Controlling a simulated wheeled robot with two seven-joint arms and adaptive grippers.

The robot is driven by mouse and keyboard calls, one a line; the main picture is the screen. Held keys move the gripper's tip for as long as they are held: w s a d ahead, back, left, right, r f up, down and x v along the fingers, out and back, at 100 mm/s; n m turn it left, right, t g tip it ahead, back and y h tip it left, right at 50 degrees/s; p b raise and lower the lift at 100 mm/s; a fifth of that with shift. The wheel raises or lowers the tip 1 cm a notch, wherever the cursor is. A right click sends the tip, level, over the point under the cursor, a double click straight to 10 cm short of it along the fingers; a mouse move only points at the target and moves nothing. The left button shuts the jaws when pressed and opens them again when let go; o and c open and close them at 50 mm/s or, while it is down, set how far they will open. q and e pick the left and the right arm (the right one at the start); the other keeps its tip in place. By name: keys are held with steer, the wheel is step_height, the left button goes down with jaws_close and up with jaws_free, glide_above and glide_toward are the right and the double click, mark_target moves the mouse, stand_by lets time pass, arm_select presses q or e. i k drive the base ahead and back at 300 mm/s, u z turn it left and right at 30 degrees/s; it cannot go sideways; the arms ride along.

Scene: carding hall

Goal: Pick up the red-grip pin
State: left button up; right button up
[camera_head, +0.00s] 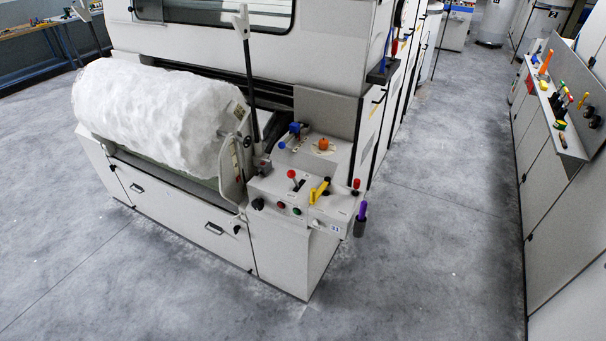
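Several small red-topped parts are in view, and I cannot tell for sure which is the red-grip pin. One red knob (356,183) stands upright at the right edge of the machine's control ledge. A red ball-topped lever (292,174) stands on the same ledge, left of a yellow handle (319,191). Another small red part (395,47) shows on the machine's side farther back. Neither of my grippers shows in the head view, so nothing is seen held.
The carding machine (190,215) carries a large white fibre roll (150,112). A purple-handled tool (361,212) hangs at its front right corner. At right, a cabinet (548,170) has a shelf (572,148) with several coloured-handled tools. The grey floor (440,220) between is clear.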

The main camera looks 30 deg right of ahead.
mark_target(357, 182)
steer(key=u, duration=0.2)
steer(key=i, duration=1.8)
steer(key=z, duration=1.55)
steer(key=i, duration=0.6)
steer(key=z, duration=0.5)
